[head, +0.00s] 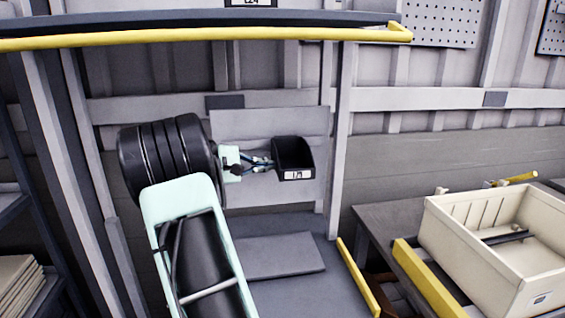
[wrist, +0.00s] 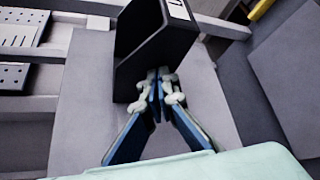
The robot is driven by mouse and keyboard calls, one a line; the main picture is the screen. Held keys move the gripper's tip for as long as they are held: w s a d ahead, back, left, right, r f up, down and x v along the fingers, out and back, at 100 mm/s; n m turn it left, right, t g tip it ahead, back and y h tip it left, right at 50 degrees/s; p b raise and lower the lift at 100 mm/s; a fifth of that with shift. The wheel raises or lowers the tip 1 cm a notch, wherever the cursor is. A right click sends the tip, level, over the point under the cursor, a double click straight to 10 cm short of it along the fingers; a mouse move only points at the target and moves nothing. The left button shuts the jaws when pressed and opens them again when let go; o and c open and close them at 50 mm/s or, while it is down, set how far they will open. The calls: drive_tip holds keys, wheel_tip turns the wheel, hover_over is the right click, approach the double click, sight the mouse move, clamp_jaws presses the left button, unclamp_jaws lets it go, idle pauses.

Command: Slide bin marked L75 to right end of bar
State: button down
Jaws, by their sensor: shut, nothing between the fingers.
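A small black open-topped bin (head: 290,152) with a white label is at the right part of a light grey panel (head: 240,122). The label's print is too small to read surely in the head view. In the wrist view the bin (wrist: 135,62) fills the upper middle, and its label is partly cut off. My gripper (head: 272,162) is at the bin's left side. Its fingertips (wrist: 160,88) are together and empty, against or very close to the bin's wall. I cannot tell whether they touch. The bar carrying the bin cannot be clearly made out.
A grey upright post (head: 338,140) stands just right of the bin. A yellow-edged shelf (head: 200,35) runs overhead. A cream crate (head: 470,235) sits on a table at the lower right, beside a yellow rail (head: 430,280). Dark shelving (head: 15,210) stands at the far left.

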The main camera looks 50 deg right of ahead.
sight(277, 169)
drive_tip(key=shift+s+d+b, duration=0.65)
drive_tip(key=shift+s+d, duration=0.75)
drive_tip(key=shift+d, duration=0.25)
drive_tip(key=shift+s+a+b, duration=0.15)
drive_tip(key=shift+a+b, duration=0.65)
drive_tip(key=shift+a, duration=1.35)
